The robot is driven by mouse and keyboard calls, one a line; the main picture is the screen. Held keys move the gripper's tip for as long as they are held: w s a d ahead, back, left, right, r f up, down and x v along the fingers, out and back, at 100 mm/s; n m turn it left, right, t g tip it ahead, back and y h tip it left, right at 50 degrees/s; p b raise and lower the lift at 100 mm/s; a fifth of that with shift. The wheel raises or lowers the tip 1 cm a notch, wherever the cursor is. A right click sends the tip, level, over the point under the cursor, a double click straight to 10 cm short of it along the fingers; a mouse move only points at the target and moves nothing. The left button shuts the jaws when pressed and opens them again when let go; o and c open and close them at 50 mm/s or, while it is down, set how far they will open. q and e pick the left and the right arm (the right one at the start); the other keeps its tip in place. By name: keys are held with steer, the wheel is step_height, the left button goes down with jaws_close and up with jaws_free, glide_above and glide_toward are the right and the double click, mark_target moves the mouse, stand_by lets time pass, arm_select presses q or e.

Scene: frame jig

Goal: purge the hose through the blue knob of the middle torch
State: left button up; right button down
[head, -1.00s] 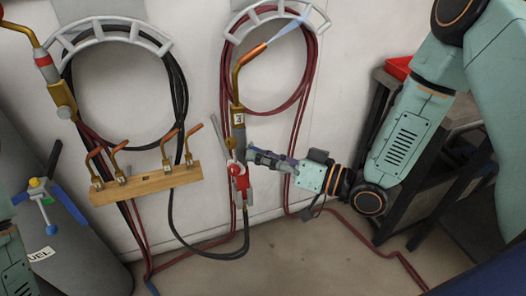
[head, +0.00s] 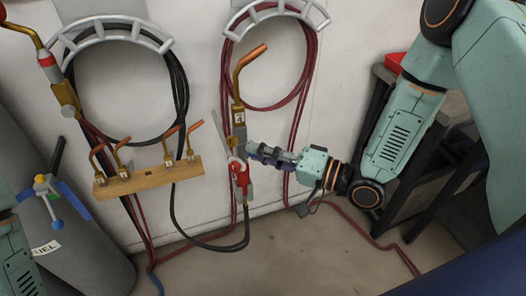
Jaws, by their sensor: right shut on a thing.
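The middle torch (head: 239,118) hangs upright on the wall, with a brass body and a bent copper tip (head: 250,58). No flame shows at the tip. A red knob (head: 240,175) sits low on the torch, beside a pale ring. My right gripper (head: 254,152) reaches in from the right and is shut at the torch's right side, just above the red part. The blue knob is mostly hidden between its fingers. My left arm shows only at the lower left edge; its gripper is out of view.
A wooden rack (head: 150,180) with several copper tips is on the left. A second torch (head: 62,90) hangs at far left by a dark hose coil. A grey fuel cylinder (head: 90,255) stands at lower left. Red hoses (head: 350,223) cross the floor; a dark bench stands at right.

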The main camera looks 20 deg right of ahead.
stand_by(0.4)
steer(key=c, duration=1.1)
jaws_free()
steer(key=shift+s, duration=0.1)
steer(key=shift+v, duration=3.7)
